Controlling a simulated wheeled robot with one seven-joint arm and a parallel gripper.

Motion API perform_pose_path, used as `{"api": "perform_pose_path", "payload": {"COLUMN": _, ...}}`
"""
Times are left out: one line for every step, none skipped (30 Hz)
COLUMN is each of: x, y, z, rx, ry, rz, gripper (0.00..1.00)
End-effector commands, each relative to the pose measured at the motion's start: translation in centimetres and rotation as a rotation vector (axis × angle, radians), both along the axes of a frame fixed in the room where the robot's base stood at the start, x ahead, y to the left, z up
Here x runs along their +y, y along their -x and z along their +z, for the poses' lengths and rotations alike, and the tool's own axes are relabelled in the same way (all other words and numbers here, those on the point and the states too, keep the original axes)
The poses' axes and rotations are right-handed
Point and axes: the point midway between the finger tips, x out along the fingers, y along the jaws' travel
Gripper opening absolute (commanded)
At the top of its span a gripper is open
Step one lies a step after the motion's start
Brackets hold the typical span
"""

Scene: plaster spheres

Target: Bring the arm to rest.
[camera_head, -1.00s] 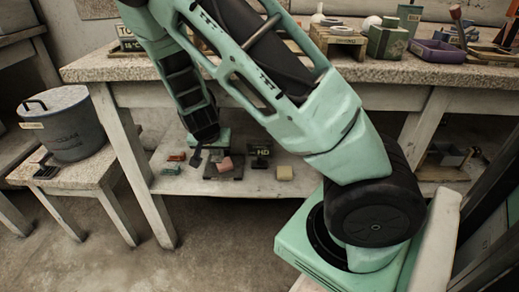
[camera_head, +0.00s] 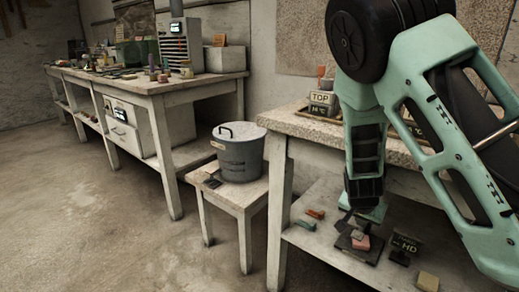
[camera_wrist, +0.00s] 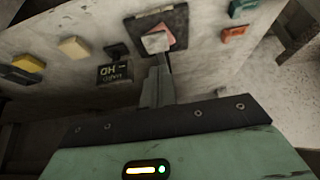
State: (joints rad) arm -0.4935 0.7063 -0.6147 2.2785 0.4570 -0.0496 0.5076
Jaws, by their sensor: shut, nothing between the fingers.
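My arm folds down from the upper right in the head view, in front of the right-hand bench. My gripper (camera_head: 345,222) hangs at its end, low by the bench's lower shelf (camera_head: 330,262). In the wrist view my gripper (camera_wrist: 157,68) shows as narrow grey fingers, shut and empty. They point toward a pink block with a pale face (camera_wrist: 157,41) on a dark plate (camera_wrist: 178,20). The same pink block (camera_head: 361,242) shows just below my gripper in the head view. I cannot tell how close the fingertips are to it.
The shelf also holds an orange piece (camera_head: 316,214), a green piece (camera_head: 304,225), a dark sign (camera_head: 405,246) and a cream block (camera_head: 428,281). A lidded grey bucket (camera_head: 239,155) stands on a small table to the left. A long bench (camera_head: 150,86) lies beyond. Floor at left is clear.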

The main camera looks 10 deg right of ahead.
Motion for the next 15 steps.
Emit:
{"api": "perform_pose_path", "payload": {"x": 0.5, "y": 0.1, "z": 0.0, "rx": 0.006, "ry": -0.01, "rz": 0.01, "gripper": 0.0}}
{"api": "perform_pose_path", "payload": {"x": 1.0, "y": 0.2, "z": 0.0, "rx": 0.012, "ry": -0.02, "rz": 0.022, "gripper": 0.0}}
{"api": "perform_pose_path", "payload": {"x": 2.0, "y": 0.5, "z": 0.1, "rx": 0.025, "ry": -0.04, "rz": 0.046, "gripper": 0.0}}
{"api": "perform_pose_path", "payload": {"x": 3.1, "y": 0.7, "z": 0.2, "rx": 0.04, "ry": -0.062, "rz": 0.071, "gripper": 0.0}}
{"api": "perform_pose_path", "payload": {"x": 4.4, "y": 1.1, "z": 0.4, "rx": 0.056, "ry": -0.085, "rz": 0.102, "gripper": 0.0}}
{"api": "perform_pose_path", "payload": {"x": 6.5, "y": 1.7, "z": 0.7, "rx": 0.083, "ry": -0.123, "rz": 0.156, "gripper": 0.0}}
{"api": "perform_pose_path", "payload": {"x": 8.2, "y": 2.4, "z": 1.0, "rx": 0.106, "ry": -0.153, "rz": 0.205, "gripper": 0.0}}
{"api": "perform_pose_path", "payload": {"x": 10.1, "y": 3.1, "z": 1.5, "rx": 0.13, "ry": -0.184, "rz": 0.261, "gripper": 0.0}}
{"api": "perform_pose_path", "payload": {"x": 12.6, "y": 4.2, "z": 2.3, "rx": 0.162, "ry": -0.222, "rz": 0.344, "gripper": 0.0}}
{"api": "perform_pose_path", "payload": {"x": 14.5, "y": 5.2, "z": 3.1, "rx": 0.186, "ry": -0.249, "rz": 0.412, "gripper": 0.0}}
{"api": "perform_pose_path", "payload": {"x": 16.3, "y": 6.3, "z": 3.8, "rx": 0.21, "ry": -0.271, "rz": 0.482, "gripper": 0.0}}
{"api": "perform_pose_path", "payload": {"x": 18.5, "y": 7.8, "z": 5.0, "rx": 0.24, "ry": -0.295, "rz": 0.58, "gripper": 0.0}}
{"api": "perform_pose_path", "payload": {"x": 20.0, "y": 9.1, "z": 5.9, "rx": 0.263, "ry": -0.308, "rz": 0.657, "gripper": 0.0}}
{"api": "perform_pose_path", "payload": {"x": 21.4, "y": 10.4, "z": 6.7, "rx": 0.284, "ry": -0.317, "rz": 0.731, "gripper": 0.0}}
{"api": "perform_pose_path", "payload": {"x": 22.9, "y": 12.2, "z": 7.9, "rx": 0.31, "ry": -0.32, "rz": 0.832, "gripper": 0.0}}
